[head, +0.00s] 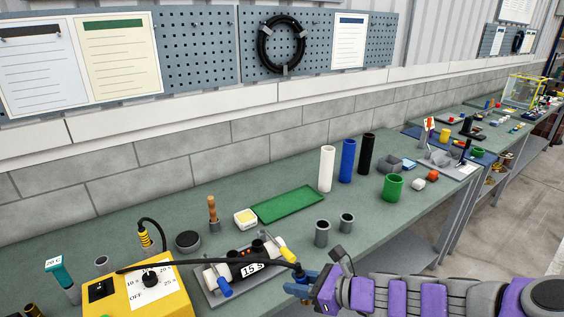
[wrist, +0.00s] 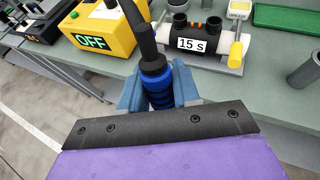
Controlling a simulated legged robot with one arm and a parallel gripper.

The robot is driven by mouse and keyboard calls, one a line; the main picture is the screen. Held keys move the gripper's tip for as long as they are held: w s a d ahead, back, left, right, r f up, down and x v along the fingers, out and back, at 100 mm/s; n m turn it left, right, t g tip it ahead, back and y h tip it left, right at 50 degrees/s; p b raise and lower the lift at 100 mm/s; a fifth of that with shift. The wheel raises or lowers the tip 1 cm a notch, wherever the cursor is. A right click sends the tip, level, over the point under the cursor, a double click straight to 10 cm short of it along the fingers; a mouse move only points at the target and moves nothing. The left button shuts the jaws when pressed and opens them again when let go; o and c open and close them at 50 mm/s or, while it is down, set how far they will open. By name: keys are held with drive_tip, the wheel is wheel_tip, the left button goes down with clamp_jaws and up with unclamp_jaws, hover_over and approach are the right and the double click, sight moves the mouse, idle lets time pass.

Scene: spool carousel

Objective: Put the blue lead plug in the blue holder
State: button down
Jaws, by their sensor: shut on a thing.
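The blue lead plug (wrist: 158,88) is a ribbed blue cylinder on a thick black cable. My gripper (wrist: 160,98) is shut around it, with a blue-grey jaw on each side. In the head view my gripper (head: 303,284) is at the bottom, right of the clamp stand, and the cable runs left from it to the yellow control box (head: 150,289). No blue holder can be picked out for certain. A tall blue cylinder (head: 347,161) stands between a white and a black one. A short blue cylinder (head: 223,286) sits at the stand's front.
The stand (head: 205,280) carries a white pipe with a "15 s" label and a yellow cylinder (head: 287,255). Two grey cups (head: 322,233) (head: 346,223) stand right of it. A green tray (head: 288,205) lies behind. A yellow ribbed plug (head: 146,240) stands at left.

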drive_tip(key=w+d+r+m+t+h, duration=0.3)
drive_tip(key=w+d+m, duration=0.1)
drive_tip(key=w, duration=0.4)
drive_tip(key=w+d+r+m+t+h, duration=0.3)
drive_tip(key=w+d, duration=0.3)
drive_tip(key=w, duration=0.2)
drive_tip(key=shift+d+r+m+h, duration=0.4)
drive_tip(key=shift+r+m+h, duration=0.35)
drive_tip(key=shift+m+h, duration=0.05)
drive_tip(key=shift+d, duration=0.15)
